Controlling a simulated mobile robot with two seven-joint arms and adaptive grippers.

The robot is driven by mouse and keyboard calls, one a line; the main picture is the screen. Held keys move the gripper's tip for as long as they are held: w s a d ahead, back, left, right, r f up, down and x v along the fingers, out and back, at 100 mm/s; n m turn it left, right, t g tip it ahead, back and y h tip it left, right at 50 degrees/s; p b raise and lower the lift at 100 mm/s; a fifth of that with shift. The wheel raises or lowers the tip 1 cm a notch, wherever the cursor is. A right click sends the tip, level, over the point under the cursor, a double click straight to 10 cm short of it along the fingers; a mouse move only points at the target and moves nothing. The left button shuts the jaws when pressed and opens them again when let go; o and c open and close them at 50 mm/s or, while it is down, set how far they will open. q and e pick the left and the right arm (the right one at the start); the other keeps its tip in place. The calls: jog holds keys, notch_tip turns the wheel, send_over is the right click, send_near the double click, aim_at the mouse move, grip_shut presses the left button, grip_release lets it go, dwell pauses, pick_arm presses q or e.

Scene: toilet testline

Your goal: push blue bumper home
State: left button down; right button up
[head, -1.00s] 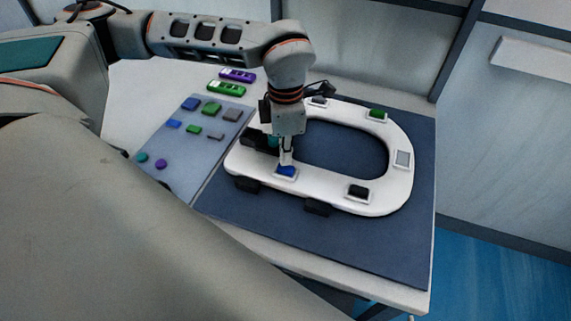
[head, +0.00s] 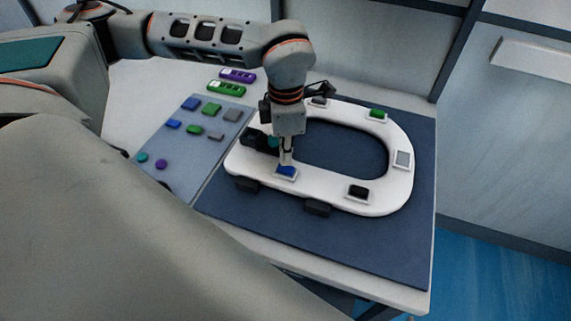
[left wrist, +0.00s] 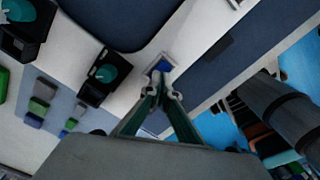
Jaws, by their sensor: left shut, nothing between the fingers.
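The blue bumper (head: 287,171) sits in a light square socket on the near left part of the white toilet seat ring (head: 330,187). My left gripper (head: 286,160) is shut and empty, pointing down at the bumper. In the left wrist view the blue bumper (left wrist: 162,66) lies just beyond the closed fingertips (left wrist: 163,88). The fingertips touch or nearly touch it; I cannot tell which. Whether the bumper is fully seated cannot be told. My right gripper is not in view.
The ring holds a green bumper (head: 377,114), a black bumper (head: 358,191) and an empty-looking grey socket (head: 403,159). A grey mat (head: 180,190) with several coloured blocks lies to the left. Black hinge blocks with teal knobs (left wrist: 106,73) stand close to the gripper.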

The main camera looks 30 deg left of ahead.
aim_at(286, 167)
pick_arm(q)
jog(key=shift+f+b, duration=0.35)
jog(key=shift+f, duration=0.25)
dwell(0.3)
jog(key=shift+f+b, duration=0.4)
jog(key=shift+f, duration=0.3)
dwell(0.3)
jog(key=shift+r, duration=0.1)
dwell(0.3)
jog(key=shift+r+p, duration=1.2)
jog(key=shift+r, duration=0.45)
jog(key=shift+r+p, duration=0.75)
jog(key=shift+r, duration=0.45)
notch_tip(286, 167, up, 2)
jog(key=shift+r+p, duration=0.15)
jog(key=shift+p, duration=0.6)
jog(key=shift+s, duration=0.1)
